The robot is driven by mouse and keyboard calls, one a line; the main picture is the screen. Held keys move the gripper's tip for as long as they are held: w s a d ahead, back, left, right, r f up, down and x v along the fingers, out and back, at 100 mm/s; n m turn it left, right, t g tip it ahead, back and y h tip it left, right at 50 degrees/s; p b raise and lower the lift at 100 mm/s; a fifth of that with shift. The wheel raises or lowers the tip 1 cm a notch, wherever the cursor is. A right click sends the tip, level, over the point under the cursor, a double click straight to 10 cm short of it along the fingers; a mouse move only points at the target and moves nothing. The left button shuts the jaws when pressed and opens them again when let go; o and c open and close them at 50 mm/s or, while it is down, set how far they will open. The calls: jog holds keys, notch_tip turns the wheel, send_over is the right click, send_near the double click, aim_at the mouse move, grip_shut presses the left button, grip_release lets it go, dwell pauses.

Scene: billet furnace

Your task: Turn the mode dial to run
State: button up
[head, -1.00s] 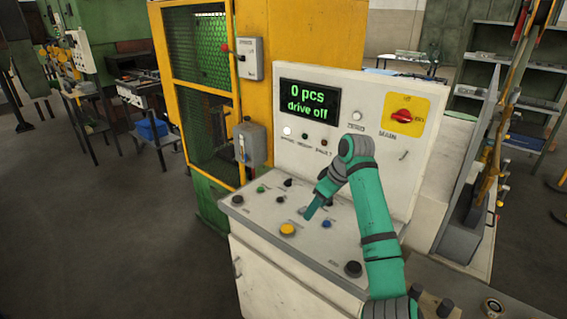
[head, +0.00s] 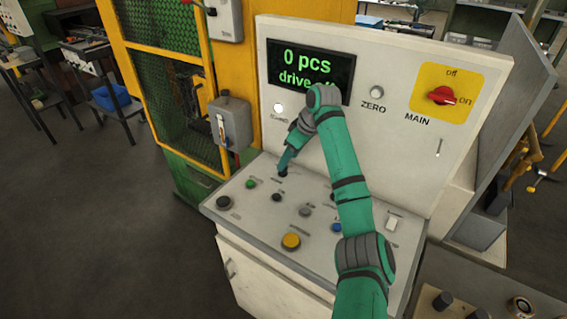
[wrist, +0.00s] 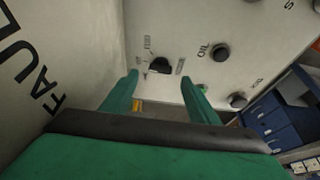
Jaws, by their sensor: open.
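A black dial (wrist: 160,66) shows in the wrist view between my two fingers, with small labels around it that are too blurred to read. It is probably the mode dial; its setting cannot be made out. My gripper (wrist: 160,80) is open, one finger on each side of the dial, and I cannot tell whether they touch it. In the head view my gripper (head: 284,169) points down at the back of the sloped control panel (head: 320,258) and largely covers the dial. The display (head: 300,62) reads "0 pcs", with "drive off" partly covered by my arm.
The panel carries a green button (head: 251,184), a yellow button (head: 291,241), a blue button (head: 336,228) and a black button (head: 224,202). A red main switch (head: 441,96) sits on the upright back panel. A knob labelled OIL (wrist: 221,52) is right of my gripper in the wrist view.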

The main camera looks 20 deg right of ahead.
jog(key=shift+x, duration=2.25)
jog(key=shift+s, duration=0.1)
jog(key=c, duration=1)
